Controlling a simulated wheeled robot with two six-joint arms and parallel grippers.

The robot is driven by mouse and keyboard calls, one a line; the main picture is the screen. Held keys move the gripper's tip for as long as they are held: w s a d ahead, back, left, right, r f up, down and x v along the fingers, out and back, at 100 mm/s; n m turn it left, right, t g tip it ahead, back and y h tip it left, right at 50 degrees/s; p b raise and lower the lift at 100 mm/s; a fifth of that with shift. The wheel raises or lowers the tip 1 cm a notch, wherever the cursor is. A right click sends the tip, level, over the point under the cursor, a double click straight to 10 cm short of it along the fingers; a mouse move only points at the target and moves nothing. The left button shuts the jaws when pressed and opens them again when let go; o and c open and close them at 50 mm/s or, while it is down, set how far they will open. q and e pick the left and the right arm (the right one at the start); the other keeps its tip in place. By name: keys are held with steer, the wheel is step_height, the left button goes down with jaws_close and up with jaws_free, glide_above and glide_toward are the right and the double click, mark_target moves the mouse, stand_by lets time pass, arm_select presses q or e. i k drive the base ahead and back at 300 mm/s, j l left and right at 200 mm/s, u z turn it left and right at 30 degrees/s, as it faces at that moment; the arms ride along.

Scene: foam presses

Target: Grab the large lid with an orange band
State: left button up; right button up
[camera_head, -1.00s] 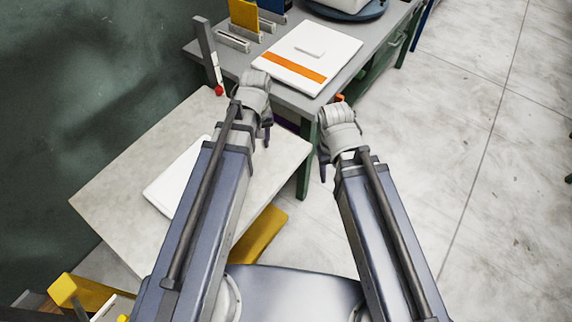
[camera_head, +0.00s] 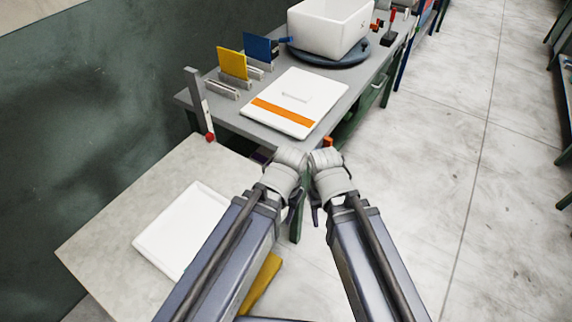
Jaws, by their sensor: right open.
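The large white lid with an orange band (camera_head: 300,91) lies flat on the grey workbench, its band along the near edge. A small raised handle shows on its top. My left gripper (camera_head: 293,205) and my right gripper (camera_head: 316,212) are close side by side in front of the bench, nearer to me than the lid and not touching it. The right gripper is open and empty. The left gripper's fingers are partly hidden, so its opening cannot be made out.
A white bin (camera_head: 328,30) stands on a blue round base (camera_head: 315,57) behind the lid. Yellow (camera_head: 232,63) and blue (camera_head: 260,48) panels stand upright in holders at the left. A low table holds a white tray (camera_head: 165,250). Open floor (camera_head: 430,170) lies at the right.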

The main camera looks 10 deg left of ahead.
mark_target(295, 104)
steer(key=k+l+z, duration=0.1)
steer(key=i+l+z, duration=0.35)
steer(key=i, duration=0.25)
steer(key=i+z, duration=0.3)
steer(key=i, duration=0.3)
